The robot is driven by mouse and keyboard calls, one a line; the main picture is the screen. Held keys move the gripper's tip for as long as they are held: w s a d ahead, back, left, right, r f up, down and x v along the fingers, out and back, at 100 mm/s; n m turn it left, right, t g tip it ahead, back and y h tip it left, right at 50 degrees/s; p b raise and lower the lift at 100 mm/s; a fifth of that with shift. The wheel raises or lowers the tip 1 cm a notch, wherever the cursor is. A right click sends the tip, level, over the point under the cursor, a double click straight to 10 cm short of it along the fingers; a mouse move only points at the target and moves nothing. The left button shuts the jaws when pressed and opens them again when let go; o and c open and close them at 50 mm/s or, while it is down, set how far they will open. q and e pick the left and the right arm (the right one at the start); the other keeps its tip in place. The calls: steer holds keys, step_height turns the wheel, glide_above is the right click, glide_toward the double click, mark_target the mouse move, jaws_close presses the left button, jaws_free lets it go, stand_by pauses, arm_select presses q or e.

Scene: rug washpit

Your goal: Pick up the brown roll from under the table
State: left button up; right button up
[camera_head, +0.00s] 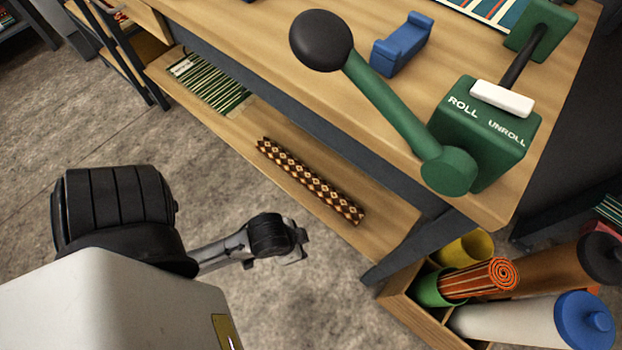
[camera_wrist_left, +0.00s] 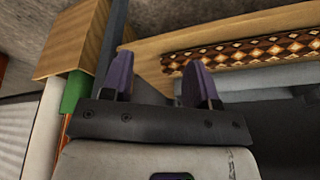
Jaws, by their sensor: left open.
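The brown roll (camera_head: 310,181), with a cream and dark diamond pattern, lies lengthwise on the lower wooden shelf (camera_head: 385,215) under the table (camera_head: 290,60). It also shows at the upper right of the left wrist view (camera_wrist_left: 262,50). My left gripper (camera_head: 297,246) is outside the shelf, over the floor, on the near side of the roll and apart from it. In the left wrist view its two purple fingertips (camera_wrist_left: 160,78) stand apart with nothing held between them. My right gripper is not in view.
A green striped flat piece (camera_head: 208,82) lies farther left on the shelf. A wooden crate (camera_head: 425,318) with several rolls, one orange striped (camera_head: 480,280), stands right of the table leg (camera_head: 420,245). A green crank (camera_head: 395,110) overhangs the tabletop edge. Floor left of the shelf is clear.

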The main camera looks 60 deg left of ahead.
arm_select(q)
steer(key=shift+o, duration=0.4)
steer(key=shift+w+d+f, duration=0.1)
steer(key=shift+w+d, duration=0.05)
steer(key=o, duration=0.6)
steer(key=shift+o, duration=0.2)
steer(key=shift+d, duration=0.1)
